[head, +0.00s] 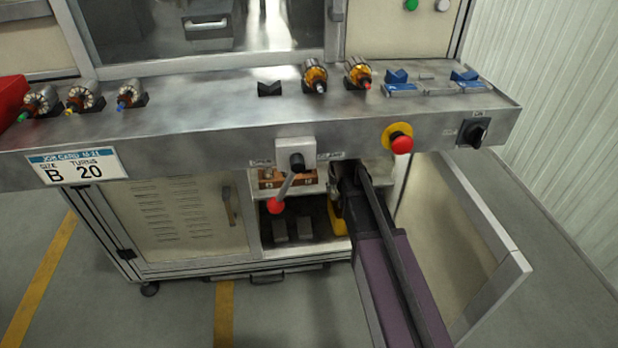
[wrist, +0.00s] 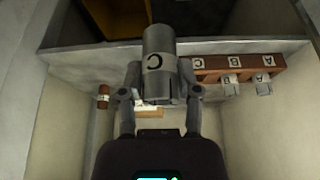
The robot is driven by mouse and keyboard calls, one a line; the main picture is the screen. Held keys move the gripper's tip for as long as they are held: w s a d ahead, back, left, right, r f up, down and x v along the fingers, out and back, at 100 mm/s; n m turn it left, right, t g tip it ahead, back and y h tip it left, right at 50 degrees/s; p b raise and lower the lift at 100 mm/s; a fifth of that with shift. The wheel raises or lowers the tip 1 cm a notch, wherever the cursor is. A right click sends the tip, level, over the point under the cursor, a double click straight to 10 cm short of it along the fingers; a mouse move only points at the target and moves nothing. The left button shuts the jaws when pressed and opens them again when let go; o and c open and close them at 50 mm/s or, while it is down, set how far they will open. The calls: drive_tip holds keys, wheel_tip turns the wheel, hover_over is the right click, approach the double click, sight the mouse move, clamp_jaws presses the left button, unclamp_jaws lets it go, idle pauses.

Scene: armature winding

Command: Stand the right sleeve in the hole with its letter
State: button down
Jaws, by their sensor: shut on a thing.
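My gripper (wrist: 158,92) is shut on a grey cylindrical sleeve (wrist: 158,55) with a pale band lettered C. The wrist view shows letters upside down. A brown rack (wrist: 218,70) lettered C, B and A is just right of the held sleeve, which is apart from its lettered places. Grey sleeves marked B (wrist: 231,85) and A (wrist: 264,84) are at the B and A places; no sleeve shows at C. In the head view my gripper (head: 345,180) is inside the open cabinet, mostly hidden by my arm, and the rack (head: 270,180) is partly hidden behind the lever.
A job card (head: 75,167) reads size B, turns 20. A red-knobbed lever (head: 287,185) hangs before the cabinet opening. The open door (head: 460,240) stands right of my arm. The bench (head: 220,110) is above, carrying several armatures. A brown cylinder (wrist: 103,96) shows left of my gripper.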

drive_tip(key=a, duration=0.2)
drive_tip(key=a+n, duration=0.1)
drive_tip(key=s+a+n, duration=0.1)
drive_tip(key=a, duration=0.1)
drive_tip(key=shift+a+r+y, duration=0.2)
drive_tip(key=shift+a+y, duration=0.15)
drive_tip(key=shift+y, duration=0.05)
drive_tip(key=b, duration=0.1)
hover_over(308, 176)
drive_tip(key=w, duration=0.3)
drive_tip(key=shift+s+a+f, duration=0.2)
drive_tip(key=shift+s+f, duration=0.05)
drive_tip(key=shift+f, duration=0.5)
drive_tip(key=shift+f, duration=0.15)
drive_tip(key=shift+f+b, duration=1.65)
drive_tip(key=shift+b, duration=0.25)
drive_tip(key=shift+f, duration=0.2)
drive_tip(key=shift+c, duration=1.5)
unclamp_jaws()
drive_tip(key=shift+r, duration=0.1)
drive_tip(key=shift+r, duration=0.15)
